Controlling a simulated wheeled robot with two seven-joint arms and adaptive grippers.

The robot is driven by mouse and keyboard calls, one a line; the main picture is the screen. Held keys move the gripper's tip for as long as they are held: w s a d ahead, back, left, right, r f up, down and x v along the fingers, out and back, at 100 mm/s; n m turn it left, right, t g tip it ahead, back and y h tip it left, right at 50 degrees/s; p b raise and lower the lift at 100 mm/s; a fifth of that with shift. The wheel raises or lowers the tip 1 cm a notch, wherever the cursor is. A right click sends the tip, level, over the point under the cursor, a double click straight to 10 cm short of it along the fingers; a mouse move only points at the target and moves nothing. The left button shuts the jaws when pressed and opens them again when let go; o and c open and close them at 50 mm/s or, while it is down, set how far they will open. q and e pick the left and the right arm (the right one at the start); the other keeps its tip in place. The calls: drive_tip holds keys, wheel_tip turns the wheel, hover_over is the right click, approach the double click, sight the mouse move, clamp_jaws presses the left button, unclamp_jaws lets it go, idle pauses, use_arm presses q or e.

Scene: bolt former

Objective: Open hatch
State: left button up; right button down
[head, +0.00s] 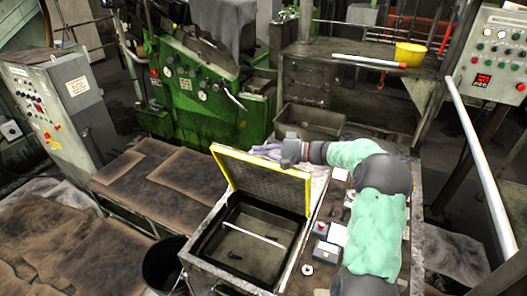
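The hatch (262,180) is a yellow-edged lid. It stands raised at the back edge of a dark metal box (200,262), and the inside of the box shows. A thin light rod (252,233) and a small dark object (234,255) show inside the box. My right arm comes in from the bottom right. My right gripper (268,151) is at the upper edge of the hatch, partly hidden behind it. I cannot tell whether its fingers touch the hatch or how far they are apart. My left gripper is not in view.
A workbench with small items, including a grey box (326,250), lies right of the opening. A black bucket (163,262) stands at its left. Behind are a green machine (205,90) and a metal bin (310,120). Control cabinets stand at left (75,115) and right (490,55).

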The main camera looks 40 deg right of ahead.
sight(258, 159)
drive_tip(key=a+b, duration=0.1)
drive_tip(key=s+a+f+b, duration=0.1)
drive_tip(key=shift+f+b, duration=0.25)
drive_tip(key=shift+b, duration=0.05)
drive_tip(key=shift+s+a+n+b, duration=0.2)
drive_tip(key=shift+a+n+b, duration=0.15)
drive_tip(key=shift+a+n, duration=0.05)
drive_tip(key=shift+s+d, duration=0.2)
drive_tip(key=shift+d, duration=0.05)
drive_tip(key=v, duration=1.1)
drive_tip(key=shift+s+r, duration=0.25)
drive_tip(key=shift+r, duration=0.1)
